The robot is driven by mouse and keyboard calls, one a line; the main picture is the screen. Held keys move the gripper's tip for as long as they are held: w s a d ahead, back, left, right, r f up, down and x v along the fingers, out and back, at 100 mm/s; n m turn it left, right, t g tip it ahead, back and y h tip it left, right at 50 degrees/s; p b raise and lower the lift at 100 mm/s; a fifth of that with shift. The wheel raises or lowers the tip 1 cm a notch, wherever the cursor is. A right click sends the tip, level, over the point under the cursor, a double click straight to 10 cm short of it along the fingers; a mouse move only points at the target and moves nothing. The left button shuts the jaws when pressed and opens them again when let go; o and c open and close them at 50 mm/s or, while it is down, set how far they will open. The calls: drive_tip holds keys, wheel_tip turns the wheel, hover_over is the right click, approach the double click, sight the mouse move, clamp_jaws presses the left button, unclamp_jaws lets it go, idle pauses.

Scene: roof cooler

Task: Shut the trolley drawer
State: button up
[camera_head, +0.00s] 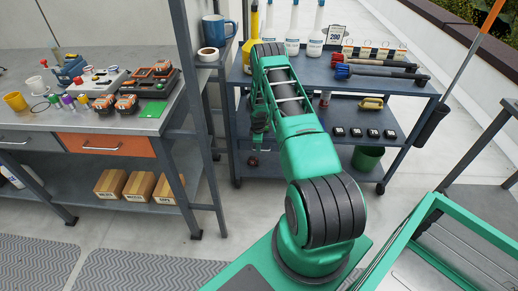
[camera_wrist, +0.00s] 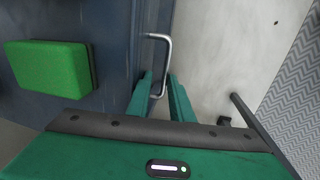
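The blue-grey trolley (camera_head: 345,88) stands behind my arm in the head view. My gripper (camera_head: 259,128) points down at its front left, with the drawer hidden behind my arm there. In the wrist view, a silver bar handle (camera_wrist: 164,42) sticks out from a dark blue-grey front panel. My gripper (camera_wrist: 161,76) is open there, its two green fingers apart with the lower end of the handle between them. Contact cannot be told. A green block (camera_wrist: 48,66) lies on the blue-grey surface left of the handle. How far the drawer stands out cannot be told.
A workbench (camera_head: 170,126) with an orange drawer (camera_head: 105,145) stands left. A green frame (camera_head: 430,205) is at front right. Floor between is clear.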

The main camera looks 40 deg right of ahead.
drive_tip(key=shift+r, duration=0.1)
idle(0.3)
wheel_tip(320, 180, up, 10)
drive_tip(key=s+a, duration=0.1)
drive_tip(key=shift+s+a+r, duration=0.2)
drive_tip(key=shift+s+a, duration=0.05)
idle(0.6)
drive_tip(key=s+a+r+m, duration=0.2)
drive_tip(key=s+a+r, duration=0.15)
drive_tip(key=r, duration=0.75)
drive_tip(key=s+a+r+m+g, duration=0.1)
drive_tip(key=s+a+r+m, duration=0.3)
drive_tip(key=r, duration=0.6)
drive_tip(key=s+a+r+m, duration=0.1)
drive_tip(key=s+r, duration=0.5)
drive_tip(key=r, duration=0.5)
drive_tip(key=s+a+r+m, duration=0.2)
drive_tip(key=s+a, duration=0.3)
drive_tip(key=s, duration=0.4)
drive_tip(key=s+a+r+m+y, duration=0.1)
drive_tip(key=s+a+r+m, duration=0.2)
drive_tip(key=s, duration=0.7)
drive_tip(key=s+a+r+m, duration=0.3)
drive_tip(key=s+a+r, duration=0.2)
drive_tip(key=s+a, duration=0.2)
drive_tip(key=s, duration=0.2)
drive_tip(key=shift+s+a+r+g+y, duration=0.2)
drive_tip(key=shift+s+a+g+y, duration=0.1)
drive_tip(key=shift+s+a+y, duration=0.1)
